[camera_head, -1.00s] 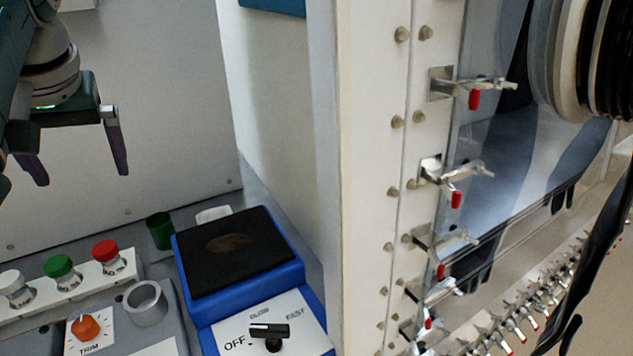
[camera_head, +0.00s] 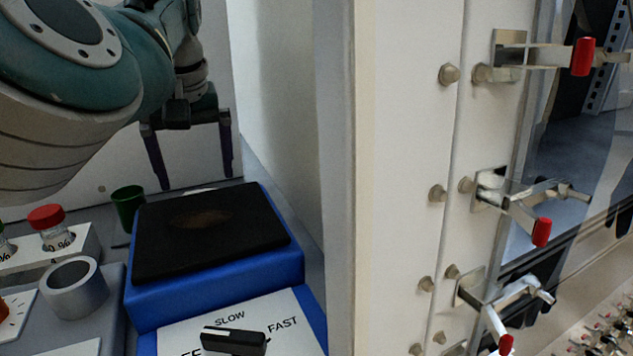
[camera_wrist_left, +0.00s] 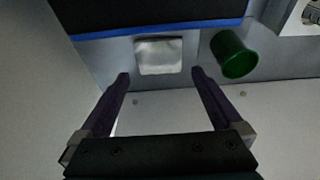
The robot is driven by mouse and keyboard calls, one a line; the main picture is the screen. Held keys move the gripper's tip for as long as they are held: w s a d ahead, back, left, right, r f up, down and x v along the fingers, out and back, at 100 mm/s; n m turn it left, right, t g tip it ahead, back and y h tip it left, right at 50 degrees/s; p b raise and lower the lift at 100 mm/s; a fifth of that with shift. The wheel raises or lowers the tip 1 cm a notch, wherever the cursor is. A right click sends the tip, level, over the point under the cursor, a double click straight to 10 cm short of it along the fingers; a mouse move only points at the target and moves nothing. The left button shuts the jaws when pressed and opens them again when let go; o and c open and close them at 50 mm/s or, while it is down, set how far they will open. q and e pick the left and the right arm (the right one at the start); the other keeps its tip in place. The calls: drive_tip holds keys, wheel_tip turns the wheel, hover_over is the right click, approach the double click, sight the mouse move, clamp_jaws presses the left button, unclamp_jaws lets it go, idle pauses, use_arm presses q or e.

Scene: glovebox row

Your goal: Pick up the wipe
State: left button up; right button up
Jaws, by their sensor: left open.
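The wipe (camera_wrist_left: 158,56) is a white, roughly square pad on the grey surface beside the blue device in the left wrist view. In the head view only a thin pale strip of the wipe (camera_head: 203,189) shows behind the device; the rest is hidden. My left gripper (camera_head: 192,180) hangs with its dark fingers pointing down above that area. In the left wrist view the gripper (camera_wrist_left: 160,73) is open and empty, and the wipe lies just beyond and between its fingertips. I see no contact with it. My right gripper is not in view.
A blue device (camera_head: 215,287) with a black top and a speed knob (camera_head: 233,340) stands in front of the wipe. A green cup (camera_head: 127,207) is beside it. A red-capped vial (camera_head: 47,225) and a grey ring (camera_head: 73,286) are left. A white glovebox wall with clamps (camera_head: 520,197) fills the right.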

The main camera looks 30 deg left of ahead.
use_arm(q)
drive_tip(key=x, duration=0.3)
drive_tip(key=shift+f+b, duration=0.35)
drive_tip(key=shift+f, duration=0.05)
drive_tip(key=shift+c, duration=0.2)
drive_tip(key=c, duration=1.2)
